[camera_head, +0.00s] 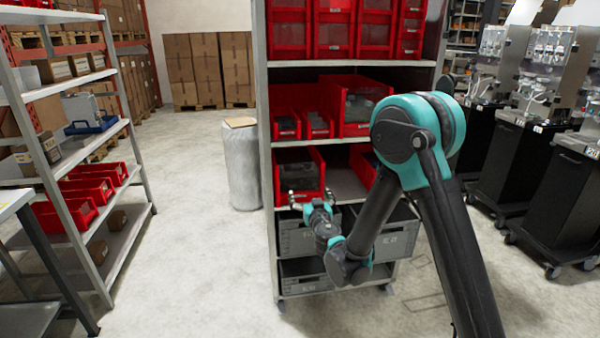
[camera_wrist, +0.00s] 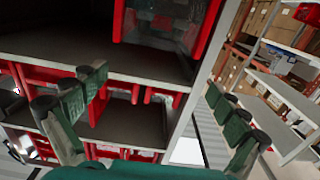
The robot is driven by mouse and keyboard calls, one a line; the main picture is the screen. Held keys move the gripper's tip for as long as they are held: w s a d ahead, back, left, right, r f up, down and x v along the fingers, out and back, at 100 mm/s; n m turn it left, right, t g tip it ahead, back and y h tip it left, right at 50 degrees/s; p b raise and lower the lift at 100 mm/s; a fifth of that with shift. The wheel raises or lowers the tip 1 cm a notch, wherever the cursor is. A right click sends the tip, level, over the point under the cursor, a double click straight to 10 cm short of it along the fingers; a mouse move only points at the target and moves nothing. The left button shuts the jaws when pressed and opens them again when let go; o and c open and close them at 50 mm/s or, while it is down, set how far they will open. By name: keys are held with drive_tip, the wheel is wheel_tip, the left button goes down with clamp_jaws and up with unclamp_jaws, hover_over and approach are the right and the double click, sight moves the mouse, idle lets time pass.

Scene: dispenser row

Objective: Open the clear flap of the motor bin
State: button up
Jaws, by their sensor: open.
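A red bin with a clear front flap (camera_head: 298,172) sits on the middle-lower shelf at the left. Its flap looks closed, with dark contents behind it. I cannot read its label, so I cannot confirm that it holds motors. In the wrist view a red-framed clear flap (camera_wrist: 162,32) shows at the top, and it seems to be the same bin. My gripper (camera_head: 311,197) is open and empty, in front of the bin's lower edge. In the wrist view its two green-padded fingers (camera_wrist: 150,85) are wide apart, with nothing between them.
More red bins (camera_head: 333,25) fill the upper shelves. Grey crates (camera_head: 297,238) stand below my gripper. The shelf's left post (camera_head: 266,150) is close to the bin. Floor is free to the left, before another rack (camera_head: 85,165). Black cabinets (camera_head: 545,185) stand right.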

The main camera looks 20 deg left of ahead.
sight(300, 169)
drive_tip(key=x, duration=1.7)
drive_tip(key=shift+w+d, duration=0.1)
drive_tip(key=shift+d, duration=0.05)
drive_tip(key=shift+c, duration=0.3)
drive_tip(key=c, duration=1.6)
drive_tip(key=shift+c, duration=0.2)
